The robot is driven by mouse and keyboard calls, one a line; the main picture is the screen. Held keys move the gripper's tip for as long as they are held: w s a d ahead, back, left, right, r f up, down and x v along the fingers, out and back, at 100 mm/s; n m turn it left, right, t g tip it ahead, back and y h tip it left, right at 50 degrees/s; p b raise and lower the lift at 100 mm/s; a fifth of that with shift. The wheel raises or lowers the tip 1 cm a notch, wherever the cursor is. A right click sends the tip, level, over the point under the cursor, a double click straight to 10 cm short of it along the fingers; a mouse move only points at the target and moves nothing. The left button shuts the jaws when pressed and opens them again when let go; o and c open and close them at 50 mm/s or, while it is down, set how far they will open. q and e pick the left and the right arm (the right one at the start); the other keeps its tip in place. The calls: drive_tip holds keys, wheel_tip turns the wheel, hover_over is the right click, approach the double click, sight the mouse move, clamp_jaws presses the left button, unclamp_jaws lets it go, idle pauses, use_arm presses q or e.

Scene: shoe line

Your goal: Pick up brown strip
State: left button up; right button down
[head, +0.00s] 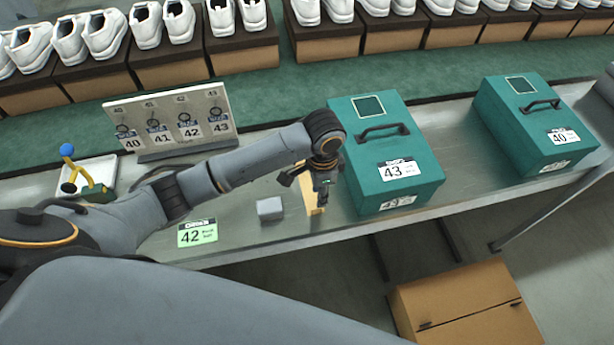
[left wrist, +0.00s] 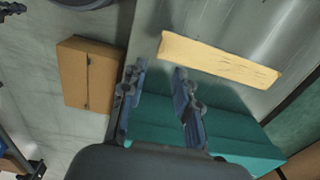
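The brown strip (head: 310,196) is a flat, light tan piece on the grey metal table, just left of the teal box marked 43. My left gripper (head: 318,187) is over it and hides part of it in the head view. In the left wrist view the strip (left wrist: 220,60) lies beyond and to the right of my left gripper (left wrist: 158,76). That gripper's two fingers are apart with nothing between them. The strip's left end is near the right fingertip in that picture. My right gripper is in neither view.
A small grey block (head: 270,208) and a green 42 card (head: 197,233) are left of the strip. The teal 43 box (head: 385,150) stands close on its right, a teal 40 box (head: 535,122) farther right. A tag rack (head: 175,125) stands behind. A cardboard box (head: 465,305) is below.

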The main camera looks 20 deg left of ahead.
sight(316, 213)
use_arm(q)
drive_tip(key=f, duration=0.4)
drive_tip(key=f+p, duration=0.1)
drive_tip(key=f, duration=0.2)
drive_tip(key=shift+s+a+f, duration=0.2)
drive_tip(key=shift+f, duration=0.15)
clamp_jaws()
